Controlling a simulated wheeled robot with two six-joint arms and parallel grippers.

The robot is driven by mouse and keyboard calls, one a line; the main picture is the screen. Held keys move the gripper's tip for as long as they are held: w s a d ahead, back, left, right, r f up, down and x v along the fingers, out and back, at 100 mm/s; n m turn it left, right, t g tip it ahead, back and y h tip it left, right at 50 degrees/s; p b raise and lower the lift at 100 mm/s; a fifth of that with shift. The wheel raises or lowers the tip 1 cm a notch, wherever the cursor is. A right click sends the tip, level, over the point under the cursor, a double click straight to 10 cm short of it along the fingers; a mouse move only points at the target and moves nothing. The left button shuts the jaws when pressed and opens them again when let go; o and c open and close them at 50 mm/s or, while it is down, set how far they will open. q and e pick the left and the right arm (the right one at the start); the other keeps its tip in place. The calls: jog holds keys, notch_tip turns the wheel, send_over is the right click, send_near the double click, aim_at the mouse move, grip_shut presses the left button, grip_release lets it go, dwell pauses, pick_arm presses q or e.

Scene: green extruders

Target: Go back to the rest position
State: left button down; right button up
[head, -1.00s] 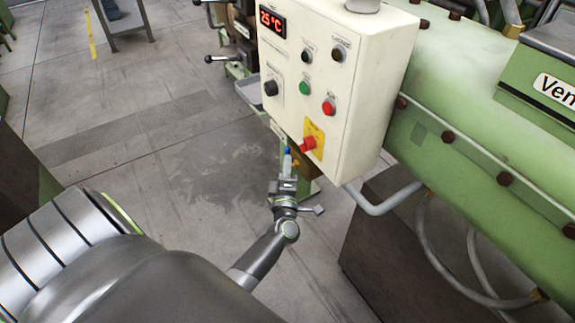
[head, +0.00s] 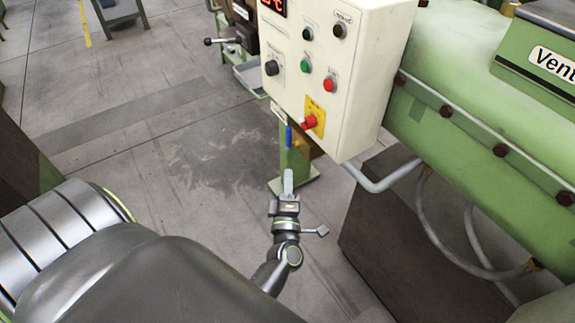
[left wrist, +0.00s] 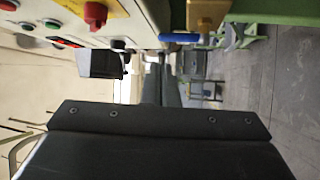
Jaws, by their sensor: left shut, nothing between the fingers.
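My left gripper (head: 288,184) is in the lower middle of the head view, below the control box and over the grey floor. Its fingers are together and hold nothing. It is apart from the control box (head: 352,85). In the left wrist view the shut fingers (left wrist: 160,85) point away from the camera, below a blue handle. My right gripper is not in view.
The white control box carries a red knob (head: 310,122) on a yellow plate. A blue handle (head: 289,138) and a green post (head: 294,165) stand beneath it. A bent grey pipe (head: 385,185) and a green extruder (head: 470,110) are at the right.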

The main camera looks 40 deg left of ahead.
pick_arm(q)
jog(key=s+d+f+m+g+h, duration=0.25)
jog(key=f+m, duration=0.25)
jog(key=f, duration=0.4)
jog(key=s+d+f+m+g+h+b, duration=0.1)
jog(key=s+f+m+h, duration=0.25)
jog(key=f, duration=0.55)
jog(key=s+d+f+m+g+h, duration=0.1)
jog(key=s+f+m+g+h, duration=0.15)
jog(key=f+m, duration=0.45)
jog(key=s+a+f+m+g, duration=0.2)
jog(key=s+f+g, duration=0.1)
jog(key=s+f, duration=0.4)
jog(key=s+a+f+m+g+h, duration=0.1)
jog(key=s+a+f+m+g, duration=0.1)
jog(key=s+f, duration=0.5)
jog(key=s+a+f+m+g+b, duration=0.1)
jog(key=s+f, duration=0.5)
jog(key=s, duration=1)
jog(key=a+m+g, duration=0.1)
jog(key=m+g, duration=0.1)
jog(key=g, duration=0.1)
jog(key=shift+f+g, duration=0.4)
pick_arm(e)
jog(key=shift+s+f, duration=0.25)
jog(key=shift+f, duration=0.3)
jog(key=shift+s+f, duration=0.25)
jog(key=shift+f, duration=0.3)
